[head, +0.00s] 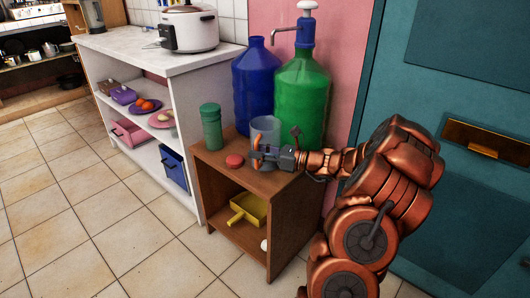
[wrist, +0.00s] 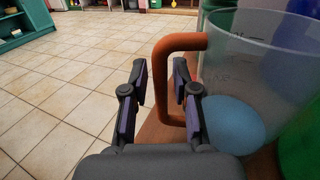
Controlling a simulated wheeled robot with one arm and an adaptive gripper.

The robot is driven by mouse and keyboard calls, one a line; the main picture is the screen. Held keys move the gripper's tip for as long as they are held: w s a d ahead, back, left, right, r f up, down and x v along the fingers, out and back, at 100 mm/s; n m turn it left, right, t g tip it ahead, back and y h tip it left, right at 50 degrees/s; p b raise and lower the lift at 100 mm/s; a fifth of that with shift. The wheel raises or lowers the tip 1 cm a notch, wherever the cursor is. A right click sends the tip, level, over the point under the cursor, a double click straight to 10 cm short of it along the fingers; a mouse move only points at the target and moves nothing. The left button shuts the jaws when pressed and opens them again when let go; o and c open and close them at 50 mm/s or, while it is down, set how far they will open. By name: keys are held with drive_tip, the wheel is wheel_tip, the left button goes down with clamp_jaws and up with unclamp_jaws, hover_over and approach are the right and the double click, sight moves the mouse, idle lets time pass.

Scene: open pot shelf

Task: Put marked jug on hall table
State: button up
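The marked jug (head: 266,130) is a clear, bluish measuring jug. It appears to stand on top of the small brown wooden stand (head: 209,165), in front of the bottles. In the wrist view the jug (wrist: 248,75) fills the right side, with faint dark markings and an orange handle (wrist: 163,95). My gripper (head: 262,157) is at the jug's handle side. In the wrist view my gripper's fingers (wrist: 160,80) are apart, one on each side of the handle, with small gaps showing. I cannot tell which furniture is the hall table.
A green canister (head: 211,127) and a red round item (head: 234,160) share the stand top. A blue bottle (head: 256,85) and a green pump bottle (head: 301,95) stand close behind the jug. A white shelf (head: 110,42) is at left. The tiled floor (head: 80,215) is clear.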

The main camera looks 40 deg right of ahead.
drive_tip(key=shift+w+a, duration=0.3)
drive_tip(key=shift+w, duration=0.1)
clamp_jaws()
